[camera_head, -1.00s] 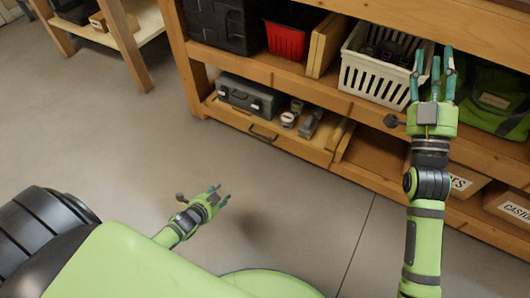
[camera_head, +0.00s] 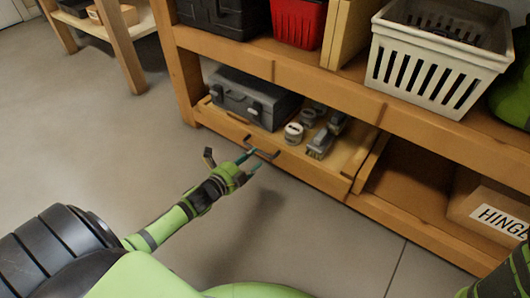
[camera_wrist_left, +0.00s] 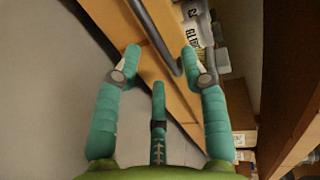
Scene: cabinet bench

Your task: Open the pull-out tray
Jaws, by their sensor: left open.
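The pull-out tray (camera_head: 310,174) is a low wooden tray under the bench's middle shelf, carrying a grey toolbox (camera_head: 246,98) and small containers. I cannot tell whether it sits fully in. Its dark bar handle (camera_head: 265,153) is on the front panel. My left gripper (camera_head: 252,162) is open, with teal fingertips right by the handle. In the left wrist view the handle (camera_wrist_left: 155,32) is a grey bar running between the spread fingertips (camera_wrist_left: 160,62); contact cannot be told. My right gripper is out of view; only part of that arm shows at the lower right corner.
A white basket (camera_head: 440,65) and a red bin (camera_head: 298,22) stand on the shelf above. A cardboard box marked HINGE (camera_head: 485,205) sits right of the tray. The grey floor (camera_head: 320,245) before the tray is clear. Another table stands at upper left.

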